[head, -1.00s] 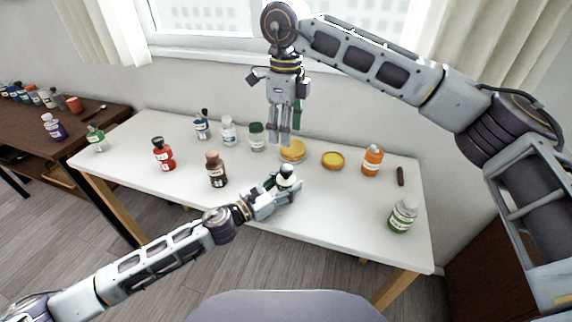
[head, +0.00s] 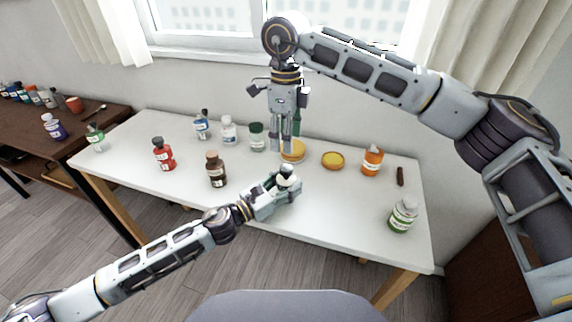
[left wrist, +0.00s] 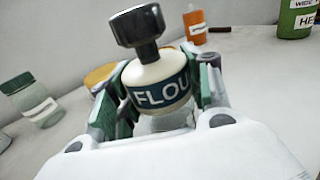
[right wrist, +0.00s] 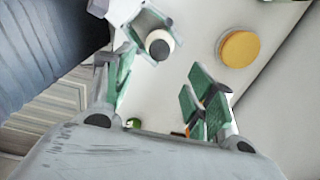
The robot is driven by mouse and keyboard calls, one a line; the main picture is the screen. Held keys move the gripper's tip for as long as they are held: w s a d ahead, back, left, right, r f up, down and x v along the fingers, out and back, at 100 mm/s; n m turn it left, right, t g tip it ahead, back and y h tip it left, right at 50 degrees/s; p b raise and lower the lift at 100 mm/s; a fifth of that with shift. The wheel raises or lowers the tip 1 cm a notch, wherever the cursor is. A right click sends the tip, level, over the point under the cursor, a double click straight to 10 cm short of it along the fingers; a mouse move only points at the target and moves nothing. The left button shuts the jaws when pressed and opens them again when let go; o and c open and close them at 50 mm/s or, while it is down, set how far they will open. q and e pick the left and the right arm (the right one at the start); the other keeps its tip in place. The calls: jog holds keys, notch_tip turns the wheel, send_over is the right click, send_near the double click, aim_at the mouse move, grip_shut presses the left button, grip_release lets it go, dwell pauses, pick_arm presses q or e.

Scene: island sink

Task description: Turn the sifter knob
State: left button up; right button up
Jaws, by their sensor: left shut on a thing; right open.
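The sifter is a cream bottle with a dark "FLOU..." label (left wrist: 162,92) and a dark knob (left wrist: 139,24) on top, large in the left wrist view. In the head view it (head: 286,171) stands over the front middle of the white table. My left gripper (head: 287,184) is shut around its lower body, which its fingers partly hide. My right gripper (head: 286,149) points down, open and empty, behind and above the sifter. In the right wrist view the knob (right wrist: 159,49) shows beyond the left finger of my right gripper (right wrist: 158,88), apart from it.
Two round yellow items, one nearer the gripper (head: 293,156) and one to its right (head: 333,160), lie behind the sifter. An orange bottle (head: 372,162) and a green jar (head: 402,218) stand at right. A brown bottle (head: 216,172) and red bottle (head: 163,155) stand at left.

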aim_at(286, 167)
notch_tip(286, 167, down, 10)
jog(key=shift+r, duration=0.1)
dwell(0.4)
jog(key=c, duration=1.1)
